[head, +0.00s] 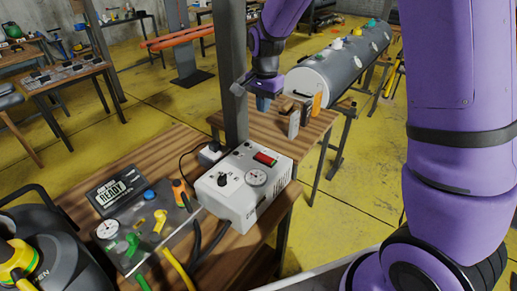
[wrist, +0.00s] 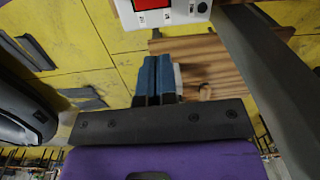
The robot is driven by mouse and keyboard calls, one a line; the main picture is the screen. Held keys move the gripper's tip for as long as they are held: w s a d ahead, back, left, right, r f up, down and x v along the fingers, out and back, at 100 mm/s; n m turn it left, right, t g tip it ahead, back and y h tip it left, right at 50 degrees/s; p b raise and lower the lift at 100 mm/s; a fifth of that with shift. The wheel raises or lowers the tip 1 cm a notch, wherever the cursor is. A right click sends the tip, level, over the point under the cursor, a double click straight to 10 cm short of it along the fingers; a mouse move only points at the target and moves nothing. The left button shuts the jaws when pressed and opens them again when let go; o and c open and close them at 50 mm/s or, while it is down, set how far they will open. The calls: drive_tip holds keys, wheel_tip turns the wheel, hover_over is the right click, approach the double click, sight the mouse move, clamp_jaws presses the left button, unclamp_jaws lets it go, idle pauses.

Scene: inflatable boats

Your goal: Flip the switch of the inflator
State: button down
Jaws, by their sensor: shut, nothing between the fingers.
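The inflator (head: 238,190) is a white box on the wooden bench, with a black knob, a round gauge and a red switch (head: 265,158) on its upper face. In the wrist view, part of the inflator (wrist: 183,14) shows at the top edge with the red switch (wrist: 151,4), cut off by the frame. My gripper (head: 264,103) is beyond the inflator in the head view, above a small wooden table. In the wrist view, its blue fingers (wrist: 155,62) are together, empty and apart from the switch. I cannot tell the switch's position.
A dark metal post (head: 233,75) rises close behind the inflator. A panel with a READY display (head: 113,190), gauge and valves lies to its left, with hoses in front.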

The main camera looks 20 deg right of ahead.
sight(258, 154)
drive_tip(key=f, duration=0.1)
drive_tip(key=w+f, duration=0.1)
drive_tip(key=a+f, duration=0.1)
drive_tip(key=shift+w+f+m, duration=0.25)
drive_tip(key=shift+w+m, duration=0.05)
drive_tip(key=shift+m, duration=0.1)
wheel_tip(258, 154, down, 14)
drive_tip(key=shift+r, duration=0.1)
idle(0.5)
drive_tip(key=shift+g, duration=0.3)
drive_tip(key=shift+a+f, duration=0.1)
drive_tip(key=shift+f, duration=0.25)
drive_tip(key=shift+r, duration=0.25)
